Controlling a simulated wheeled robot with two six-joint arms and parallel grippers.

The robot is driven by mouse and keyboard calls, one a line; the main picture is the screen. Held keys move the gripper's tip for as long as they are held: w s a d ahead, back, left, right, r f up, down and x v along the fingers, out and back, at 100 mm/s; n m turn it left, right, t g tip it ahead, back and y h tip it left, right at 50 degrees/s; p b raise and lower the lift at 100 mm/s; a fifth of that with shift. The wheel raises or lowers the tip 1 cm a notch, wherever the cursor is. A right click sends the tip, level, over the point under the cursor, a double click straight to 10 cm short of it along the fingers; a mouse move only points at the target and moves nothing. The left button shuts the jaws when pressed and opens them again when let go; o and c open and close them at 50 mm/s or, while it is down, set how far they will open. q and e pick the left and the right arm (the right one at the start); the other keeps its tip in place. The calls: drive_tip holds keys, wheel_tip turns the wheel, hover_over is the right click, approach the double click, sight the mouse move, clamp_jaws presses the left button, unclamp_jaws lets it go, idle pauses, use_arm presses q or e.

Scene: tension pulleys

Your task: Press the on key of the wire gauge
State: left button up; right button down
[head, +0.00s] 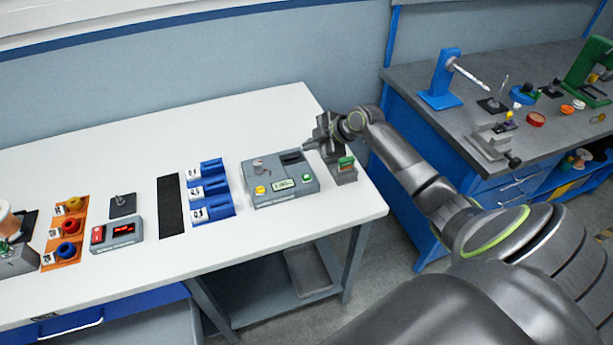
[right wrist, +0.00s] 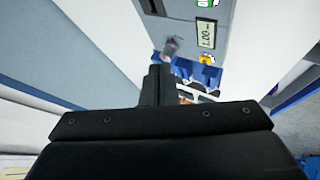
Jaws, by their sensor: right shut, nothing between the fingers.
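The wire gauge (head: 268,198) is a grey box on the white table. It has a yellow key (head: 261,190), a green key (head: 306,178), a small display (head: 284,184), a round grey part (head: 258,164) and a dark slot (head: 291,157). In the right wrist view its display (right wrist: 206,34) reads about 1.00, between the green key (right wrist: 207,3) and the yellow key (right wrist: 206,60). I cannot read labels on the keys. My right gripper (head: 308,146) is shut and empty, above the gauge's back right corner, apart from the keys. It also shows in the right wrist view (right wrist: 157,72). My left gripper is not in view.
A small block with a green top (head: 345,163) stands right of the gauge, close under my right wrist. Blue holders (head: 208,190) stand left of it. Further left are a black strip (head: 171,205) and a box with red digits (head: 117,233). A cluttered grey bench (head: 430,75) stands at right.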

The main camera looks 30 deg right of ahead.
drive_tip(key=shift+f, duration=0.1)
drive_tip(key=b, duration=0.6)
hover_over(310, 178)
wheel_tip(310, 178, down, 8)
drive_tip(key=shift+r, duration=0.2)
drive_tip(key=shift+w+f, duration=0.1)
drive_tip(key=shift+f, duration=0.45)
drive_tip(key=shift+b, duration=0.3)
idle(0.8)
drive_tip(key=shift+f+b, duration=0.4)
drive_tip(key=shift+f+b, duration=0.4)
drive_tip(key=shift+b, duration=0.05)
idle(0.6)
drive_tip(key=shift+r, duration=0.1)
drive_tip(key=shift+r+p, duration=0.55)
drive_tip(key=shift+r, duration=0.15)
drive_tip(key=shift+r, duration=0.1)
